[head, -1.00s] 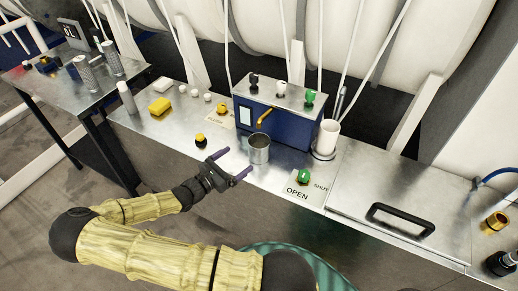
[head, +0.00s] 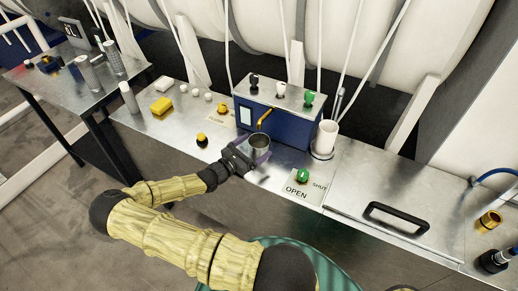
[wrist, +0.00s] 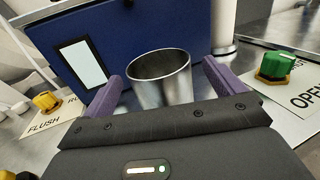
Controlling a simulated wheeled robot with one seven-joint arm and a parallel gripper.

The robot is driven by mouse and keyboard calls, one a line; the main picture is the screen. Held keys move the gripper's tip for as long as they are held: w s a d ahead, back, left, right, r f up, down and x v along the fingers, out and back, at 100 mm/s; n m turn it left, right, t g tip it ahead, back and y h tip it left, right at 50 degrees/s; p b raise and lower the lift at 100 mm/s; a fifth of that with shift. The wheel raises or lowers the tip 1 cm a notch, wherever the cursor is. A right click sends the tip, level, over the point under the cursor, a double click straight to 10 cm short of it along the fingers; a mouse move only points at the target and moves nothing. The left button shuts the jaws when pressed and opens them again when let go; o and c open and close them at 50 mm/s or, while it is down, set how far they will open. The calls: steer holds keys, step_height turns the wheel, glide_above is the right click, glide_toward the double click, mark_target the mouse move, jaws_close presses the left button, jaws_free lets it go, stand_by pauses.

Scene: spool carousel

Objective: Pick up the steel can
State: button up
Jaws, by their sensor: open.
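The steel can (head: 259,143) stands upright on the metal bench in front of the blue box. In the wrist view the can (wrist: 162,82) is an open-topped grey cup between the two purple fingers. My gripper (head: 254,155) is at the can, with its fingers spread to either side of it. It also shows in the wrist view (wrist: 160,88), where both fingers stand apart with a gap visible on each side of the can. The can's lower part is hidden by my gripper body.
The blue box (head: 270,119) with a yellow lever stands right behind the can. A green knob (head: 303,175) on the OPEN/SHUT plate is to the right. A white cup (head: 326,137) stands behind right.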

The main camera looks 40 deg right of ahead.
mark_target(267, 138)
steer(key=shift+w+d+p, duration=0.15)
steer(key=shift+d+p, duration=0.15)
steer(key=shift+d, duration=1.25)
steer(key=c, duration=1.2)
